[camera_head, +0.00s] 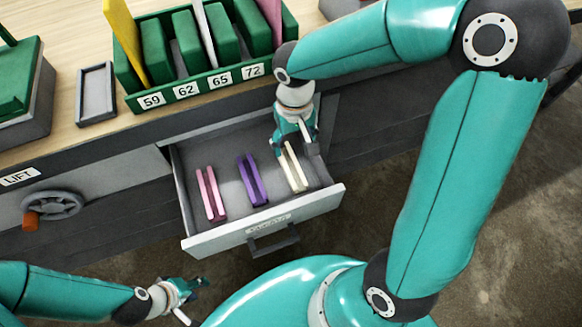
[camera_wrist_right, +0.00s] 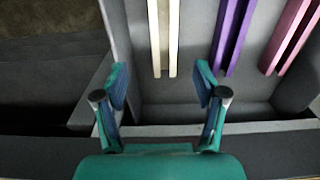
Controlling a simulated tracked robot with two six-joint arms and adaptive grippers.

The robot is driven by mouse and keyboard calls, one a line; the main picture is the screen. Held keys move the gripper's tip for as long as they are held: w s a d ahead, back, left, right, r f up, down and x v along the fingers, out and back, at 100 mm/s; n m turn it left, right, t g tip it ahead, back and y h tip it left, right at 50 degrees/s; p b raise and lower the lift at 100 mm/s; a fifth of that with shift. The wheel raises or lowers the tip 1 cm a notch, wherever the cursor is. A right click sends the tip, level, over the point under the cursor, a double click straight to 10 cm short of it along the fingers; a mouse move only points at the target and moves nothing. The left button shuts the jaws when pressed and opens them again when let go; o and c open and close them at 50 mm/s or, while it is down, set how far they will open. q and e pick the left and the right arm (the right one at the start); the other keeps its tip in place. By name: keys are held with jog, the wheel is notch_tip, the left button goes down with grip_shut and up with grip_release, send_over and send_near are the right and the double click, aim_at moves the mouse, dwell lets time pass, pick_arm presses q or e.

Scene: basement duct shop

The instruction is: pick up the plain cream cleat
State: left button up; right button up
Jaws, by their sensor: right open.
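The plain cream cleat (camera_head: 294,168) lies at the right side of an open grey drawer, its far end partly hidden by my right gripper. My right gripper (camera_head: 297,147) is open over the far end of it. In the right wrist view the cream cleat (camera_wrist_right: 174,38) runs lengthwise, centred ahead of the gap between the spread fingers of my right gripper (camera_wrist_right: 162,82). Nothing is between those fingertips. My left gripper (camera_head: 194,299) is open and empty, low at the left, outside the drawer's front.
A purple cleat (camera_head: 252,180) and a pink cleat (camera_head: 210,194) lie left of the cream one in the drawer (camera_head: 235,233). A green rack (camera_head: 190,88) with numbered slots and a small grey tray (camera_head: 96,93) stand on the bench. A handwheel (camera_head: 52,205) sits left of the drawer.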

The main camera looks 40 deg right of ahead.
aim_at(291, 169)
jog(key=f, duration=0.3)
jog(key=f+b, duration=0.1)
jog(key=f, duration=0.5)
jog(key=shift+w+a+f+b, duration=0.2)
jog(key=shift+a+f+b, duration=0.05)
jog(key=shift+b, duration=0.1)
jog(key=c, duration=1.2)
jog(key=shift+c, duration=0.2)
jog(key=shift+r, duration=0.15)
